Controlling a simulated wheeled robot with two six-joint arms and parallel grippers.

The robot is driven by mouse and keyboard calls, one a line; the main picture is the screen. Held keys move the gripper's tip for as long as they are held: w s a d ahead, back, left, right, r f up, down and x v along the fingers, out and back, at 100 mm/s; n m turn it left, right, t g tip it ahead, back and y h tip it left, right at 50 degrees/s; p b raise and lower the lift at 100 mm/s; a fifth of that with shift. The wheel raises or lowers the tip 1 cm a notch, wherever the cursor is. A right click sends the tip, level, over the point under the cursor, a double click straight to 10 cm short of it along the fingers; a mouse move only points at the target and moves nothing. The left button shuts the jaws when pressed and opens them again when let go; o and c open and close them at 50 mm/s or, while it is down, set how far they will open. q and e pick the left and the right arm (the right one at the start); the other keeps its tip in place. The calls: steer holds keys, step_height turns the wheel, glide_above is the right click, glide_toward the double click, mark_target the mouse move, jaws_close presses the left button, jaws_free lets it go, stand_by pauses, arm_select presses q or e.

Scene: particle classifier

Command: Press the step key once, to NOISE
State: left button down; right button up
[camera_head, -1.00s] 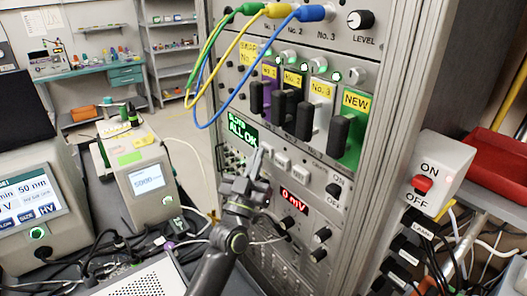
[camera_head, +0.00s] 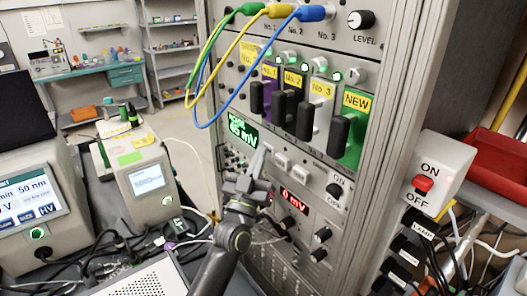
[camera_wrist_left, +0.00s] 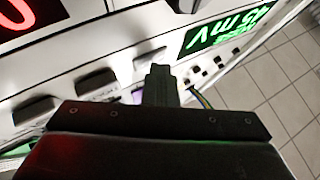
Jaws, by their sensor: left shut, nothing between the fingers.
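The green display (camera_head: 241,133) on the rack panel reads NOISE with a mV value that looks like 45; it also shows upside down in the left wrist view (camera_wrist_left: 230,35). A row of small pale keys (camera_head: 282,160) lies just right of and below it. My left gripper (camera_head: 259,160) is shut and empty, its tip at the left end of this key row. In the left wrist view the fingers (camera_wrist_left: 160,82) point at the panel close to a key (camera_wrist_left: 150,58). The fingers hide part of the panel, and I cannot tell whether they touch a key.
A red display (camera_head: 293,199) reads 0 mV below the keys. Black module handles and a green NEW module (camera_head: 355,130) stick out above. Yellow, green and blue cables (camera_head: 215,122) hang at upper left. An ON/OFF switch box (camera_head: 437,172) stands at right.

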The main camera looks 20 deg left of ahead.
arm_select(q)
steer(key=shift+s+a, duration=0.1)
steer(key=shift+s+a+p, duration=0.15)
steer(key=shift+s+a, duration=0.1)
steer(key=shift+s, duration=0.25)
steer(key=shift+s+a+p, duration=0.15)
steer(key=shift+s+a, duration=0.1)
steer(key=shift+s, duration=0.2)
steer(key=s+a, duration=0.1)
steer(key=s+p, duration=0.1)
steer(key=s, duration=0.1)
steer(key=s+a, duration=0.1)
steer(key=shift+s+a, duration=0.15)
steer(key=shift+a, duration=0.15)
stand_by(0.5)
